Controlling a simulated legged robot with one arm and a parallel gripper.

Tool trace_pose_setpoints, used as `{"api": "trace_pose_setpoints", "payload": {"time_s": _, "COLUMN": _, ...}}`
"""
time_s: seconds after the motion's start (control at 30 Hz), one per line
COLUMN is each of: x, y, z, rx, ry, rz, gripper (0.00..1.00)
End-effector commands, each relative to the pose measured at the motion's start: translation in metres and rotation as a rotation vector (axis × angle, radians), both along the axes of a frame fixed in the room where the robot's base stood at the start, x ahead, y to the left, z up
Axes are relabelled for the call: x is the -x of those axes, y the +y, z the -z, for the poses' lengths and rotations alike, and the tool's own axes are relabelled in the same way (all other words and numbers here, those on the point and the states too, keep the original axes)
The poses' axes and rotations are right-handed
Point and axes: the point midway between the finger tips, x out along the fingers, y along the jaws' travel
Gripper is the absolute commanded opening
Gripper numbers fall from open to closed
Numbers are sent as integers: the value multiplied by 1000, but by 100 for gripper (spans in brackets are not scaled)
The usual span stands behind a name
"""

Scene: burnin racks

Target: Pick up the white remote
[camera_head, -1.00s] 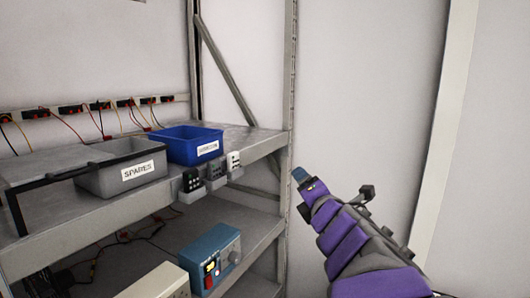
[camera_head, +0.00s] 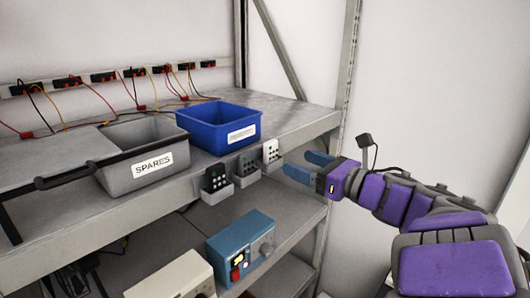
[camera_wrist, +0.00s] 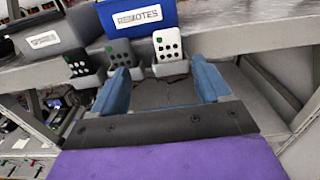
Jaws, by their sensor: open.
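The white remote (camera_head: 271,151) stands upright in the rightmost small grey holder on the shelf's front edge. It also shows in the wrist view (camera_wrist: 167,45), with dark buttons and one green button, beyond the space between my fingers. A grey remote (camera_head: 246,162) and a black remote (camera_head: 215,177) stand in holders to its left.
A blue bin (camera_head: 190,124) and a grey bin labelled SPARES (camera_head: 118,179) sit on the shelf behind the holders. A black handle bar (camera_head: 75,176) is at left. A blue power box (camera_head: 225,246) stands on the lower shelf. A rack post (camera_head: 347,85) rises at right.

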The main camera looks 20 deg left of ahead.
Motion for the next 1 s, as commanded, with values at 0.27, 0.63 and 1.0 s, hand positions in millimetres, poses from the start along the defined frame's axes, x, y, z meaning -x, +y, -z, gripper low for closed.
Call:
{"api": "trace_pose_setpoints", "payload": {"time_s": 0.27, "x": -20, "y": 43, "z": -2, "rx": -7, "ry": 1, "rz": -4, "gripper": 77}}
{"api": "trace_pose_setpoints", "payload": {"time_s": 0.63, "x": -33, "y": 88, "z": 1, "rx": 5, "ry": 1, "rz": 1, "gripper": 77}}
{"api": "trace_pose_setpoints", "payload": {"time_s": 1.0, "x": -52, "y": 110, "z": -6, "rx": -7, "ry": 4, "rz": 1, "gripper": 77}}
